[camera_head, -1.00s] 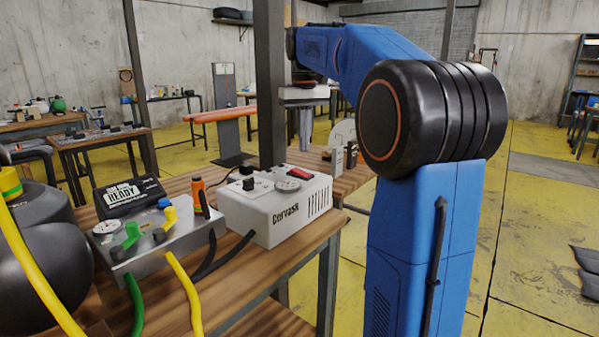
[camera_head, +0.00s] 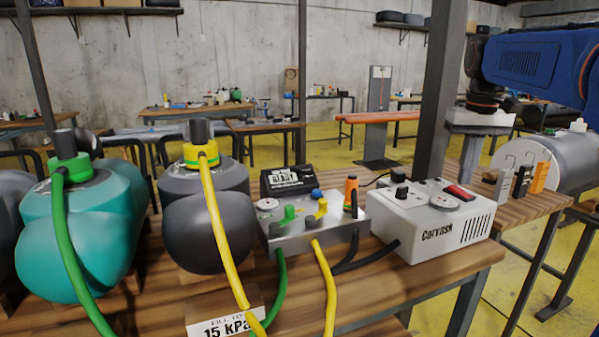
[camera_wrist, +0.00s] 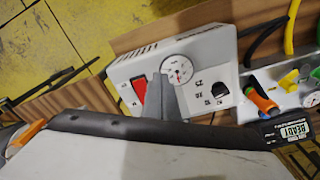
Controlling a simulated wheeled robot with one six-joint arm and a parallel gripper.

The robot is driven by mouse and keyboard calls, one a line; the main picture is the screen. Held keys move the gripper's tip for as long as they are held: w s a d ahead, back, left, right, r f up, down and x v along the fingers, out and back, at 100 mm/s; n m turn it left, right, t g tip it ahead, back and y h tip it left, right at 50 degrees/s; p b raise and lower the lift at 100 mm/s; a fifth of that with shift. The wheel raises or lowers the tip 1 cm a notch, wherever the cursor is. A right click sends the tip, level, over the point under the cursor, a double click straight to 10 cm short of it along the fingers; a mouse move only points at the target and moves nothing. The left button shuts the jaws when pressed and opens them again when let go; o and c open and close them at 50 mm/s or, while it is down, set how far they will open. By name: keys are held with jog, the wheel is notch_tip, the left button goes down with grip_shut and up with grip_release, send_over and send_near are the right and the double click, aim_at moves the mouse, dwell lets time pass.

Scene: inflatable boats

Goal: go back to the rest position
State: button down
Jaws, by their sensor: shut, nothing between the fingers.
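My gripper (camera_head: 467,165) is at the upper right of the head view, with its grey fingers pointing down beside the dark post. It is shut and empty. In the wrist view the closed fingers (camera_wrist: 160,97) overlap the white Corvask pump box (camera_wrist: 190,65) near its red switch and round gauge. In the head view that box (camera_head: 424,245) stands on the wooden bench, in front of and left of the fingers. My blue arm reaches in from the right edge, so most of it is out of view.
A grey valve box (camera_head: 305,237) with green and yellow knobs stands on the bench (camera_head: 470,257). Teal (camera_head: 85,235) and dark grey (camera_head: 203,225) inflated tubes with hoses stand left of it. A dark post (camera_head: 437,95) rises behind the pump box.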

jog(key=s+a+f+t, duration=0.1)
jog(key=s+a+f, duration=0.2)
jog(key=s+f, duration=0.5)
jog(key=s+a+f+n+t, duration=0.1)
jog(key=s+a+f, duration=0.3)
jog(key=s+f, duration=0.4)
jog(key=s+a+f+t, duration=0.2)
jog(key=s+a+f, duration=0.2)
jog(key=s+f, duration=0.4)
jog(key=shift+s+a+f+n, duration=0.2)
jog(key=shift+s+a+n, duration=0.1)
jog(key=shift+s, duration=0.25)
